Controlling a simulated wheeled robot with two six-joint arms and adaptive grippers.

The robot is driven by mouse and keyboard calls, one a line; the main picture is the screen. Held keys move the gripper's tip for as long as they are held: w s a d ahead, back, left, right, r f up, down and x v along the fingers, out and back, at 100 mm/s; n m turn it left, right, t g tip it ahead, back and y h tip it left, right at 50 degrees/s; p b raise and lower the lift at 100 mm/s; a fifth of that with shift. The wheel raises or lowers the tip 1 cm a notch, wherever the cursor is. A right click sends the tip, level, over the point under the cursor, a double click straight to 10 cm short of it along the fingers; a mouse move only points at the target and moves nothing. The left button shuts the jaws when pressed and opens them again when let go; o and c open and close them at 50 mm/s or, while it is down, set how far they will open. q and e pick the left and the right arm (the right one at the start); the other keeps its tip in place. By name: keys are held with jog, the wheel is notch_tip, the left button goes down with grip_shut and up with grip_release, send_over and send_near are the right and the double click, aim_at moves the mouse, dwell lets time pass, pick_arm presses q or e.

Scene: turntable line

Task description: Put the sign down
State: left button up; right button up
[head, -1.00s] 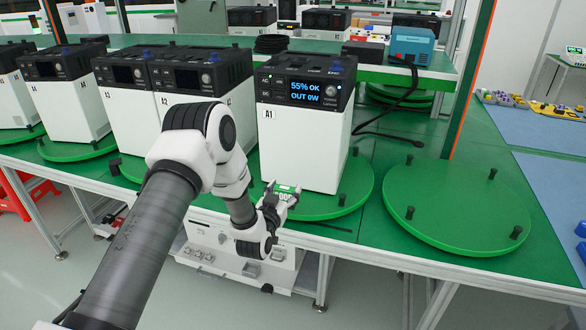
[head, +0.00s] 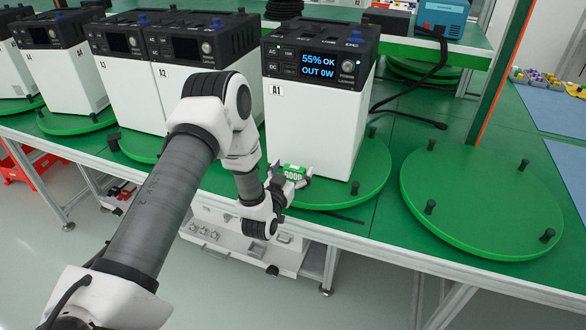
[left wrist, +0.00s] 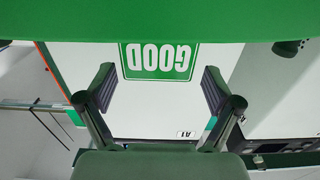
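A small green sign (head: 293,173) with the white word GOOD stands at the front of the turntable (head: 362,187), close before the white power unit marked A1 (head: 306,130). In the left wrist view the sign (left wrist: 158,58) shows upside down, with its lower edge by the green turntable surface (left wrist: 160,22). My left gripper (head: 290,178) is at the sign. In the left wrist view its fingers (left wrist: 158,90) are spread on either side of the sign, with a narrow gap at each side. The unit's screen reads 55% OK, OUT 0W. My right gripper is out of view.
An empty green turntable (head: 478,200) with several black pegs lies to the right. More white units (head: 195,90) stand to the left. A black cable (head: 408,92) lies on the table behind. A blue device (head: 442,16) sits on the back table.

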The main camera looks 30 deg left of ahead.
pick_arm(q)
jog(key=shift+w+f, duration=0.15)
jog(key=shift+s+d, duration=0.1)
jog(key=shift+s, duration=0.15)
jog(key=b+v, duration=0.2)
jog(key=v, duration=0.9)
jog(key=s+d+f+m+g+h, duration=0.1)
jog(key=s+d+f+g+h, duration=0.1)
jog(key=s+d+f+g, duration=0.35)
jog(key=s+d+f+m+g+h, duration=0.1)
jog(key=s+d+f+g+h, duration=0.15)
jog(key=f, duration=0.65)
jog(key=s+d+f+g, duration=0.2)
jog(key=s+f+g, duration=0.2)
jog(key=s, duration=0.5)
jog(key=s+d+f+g, duration=0.3)
jog(key=s+f+g, duration=0.1)
jog(key=s, duration=0.5)
jog(key=shift+s+g, duration=0.25)
jog(key=shift+g, duration=0.65)
jog(key=shift+w+y, duration=0.1)
jog(key=shift+y, duration=0.15)
